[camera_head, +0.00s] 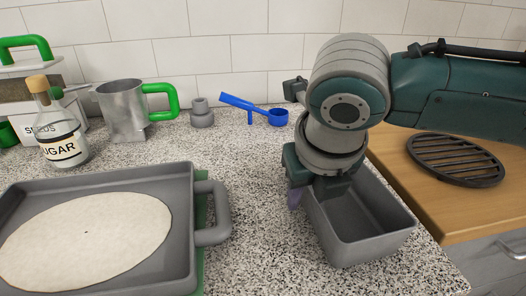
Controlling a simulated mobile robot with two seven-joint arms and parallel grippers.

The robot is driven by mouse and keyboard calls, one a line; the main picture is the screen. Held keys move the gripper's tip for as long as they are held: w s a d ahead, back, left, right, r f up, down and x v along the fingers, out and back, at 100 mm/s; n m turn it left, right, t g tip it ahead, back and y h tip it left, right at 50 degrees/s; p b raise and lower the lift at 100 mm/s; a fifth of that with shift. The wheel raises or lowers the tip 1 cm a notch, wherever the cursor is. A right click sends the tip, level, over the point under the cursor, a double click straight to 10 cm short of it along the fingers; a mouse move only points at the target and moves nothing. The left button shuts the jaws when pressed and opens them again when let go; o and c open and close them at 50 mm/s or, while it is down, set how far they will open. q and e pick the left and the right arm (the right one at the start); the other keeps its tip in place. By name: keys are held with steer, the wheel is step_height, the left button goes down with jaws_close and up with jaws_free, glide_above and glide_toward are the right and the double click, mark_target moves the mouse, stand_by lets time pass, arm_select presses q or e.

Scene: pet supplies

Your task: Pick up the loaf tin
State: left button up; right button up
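The loaf tin (365,248) is a grey, deep rectangular tin standing upright on the speckled counter at the right, and it looks empty. My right gripper (309,196) comes down from above at the tin's back left, with its fingers by the left wall. One purplish fingertip shows outside that wall. The other fingertip is hidden behind the gripper body and the tin, so I cannot tell whether the fingers are closed on the wall. My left gripper is not in view.
A grey tray (184,237) with flat dough (85,240) lies at the left. A sugar bottle (60,135), metal jug (124,112), grey weights (201,115) and blue scoop (277,117) stand behind. A wooden board (440,208) with a round dark grate (455,160) is right.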

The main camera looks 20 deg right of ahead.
jaws_close()
stand_by(1.3)
